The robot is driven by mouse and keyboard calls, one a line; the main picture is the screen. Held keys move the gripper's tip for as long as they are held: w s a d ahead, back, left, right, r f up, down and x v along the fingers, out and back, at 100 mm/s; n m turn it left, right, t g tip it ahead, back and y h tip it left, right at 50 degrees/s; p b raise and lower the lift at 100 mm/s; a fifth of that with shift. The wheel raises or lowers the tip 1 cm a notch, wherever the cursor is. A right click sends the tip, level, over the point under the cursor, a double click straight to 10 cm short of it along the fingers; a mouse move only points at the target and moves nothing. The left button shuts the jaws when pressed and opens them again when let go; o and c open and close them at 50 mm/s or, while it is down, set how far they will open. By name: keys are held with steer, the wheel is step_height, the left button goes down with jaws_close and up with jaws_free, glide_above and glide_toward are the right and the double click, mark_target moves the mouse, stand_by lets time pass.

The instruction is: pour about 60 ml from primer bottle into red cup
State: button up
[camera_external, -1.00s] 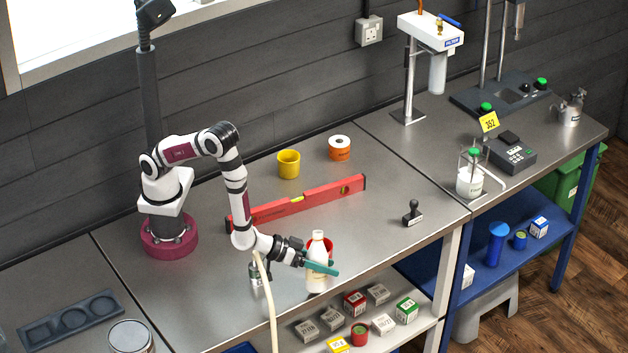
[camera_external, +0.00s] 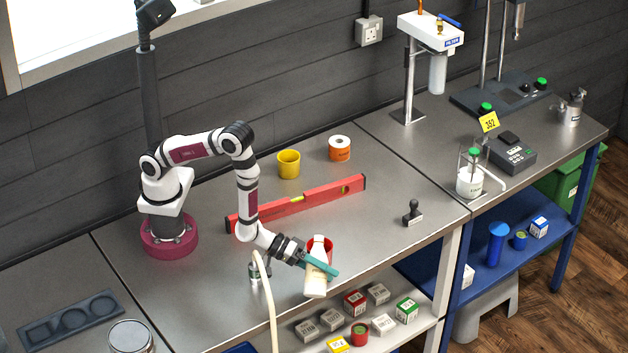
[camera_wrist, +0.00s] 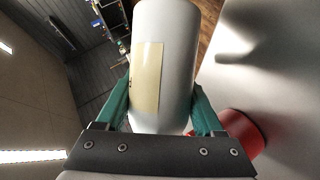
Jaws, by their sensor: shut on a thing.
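The primer bottle (camera_external: 316,281) is white with a pale label and a white neck. My gripper (camera_external: 320,266) has its teal fingers shut on the bottle's body. The bottle is tilted, its neck leaning back toward the red cup (camera_external: 327,243). The red cup stands just behind the bottle and is partly hidden by it. In the wrist view the bottle (camera_wrist: 172,70) fills the middle between the fingers, and the red cup (camera_wrist: 243,130) shows at the lower right. I cannot see any liquid flowing.
A red spirit level (camera_external: 300,203) lies behind. A stamp (camera_external: 412,213) stands at right. The bench front edge is close.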

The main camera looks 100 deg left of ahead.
steer(key=shift+d+f+n+h, duration=0.15)
steer(key=shift+d+n+h, duration=0.05)
steer(key=shift+n+h, duration=0.25)
steer(key=shift+d+r+n+h, duration=0.15)
steer(key=shift+r+n+h, duration=0.1)
steer(key=shift+r+n, duration=0.15)
steer(key=shift+a+r+n+t+h, duration=0.3)
steer(key=shift+r+n+t+h, duration=0.1)
steer(key=shift+r+n, duration=0.3)
steer(key=shift+n+t+h, duration=0.3)
steer(key=shift+n+h, duration=0.2)
steer(key=shift+n, duration=0.05)
steer(key=shift+r+n, duration=0.3)
steer(key=shift+d+r, duration=0.1)
steer(key=shift+d, duration=0.2)
steer(key=shift+r+n, duration=0.25)
steer(key=shift+n, duration=0.05)
stand_by(1.2)
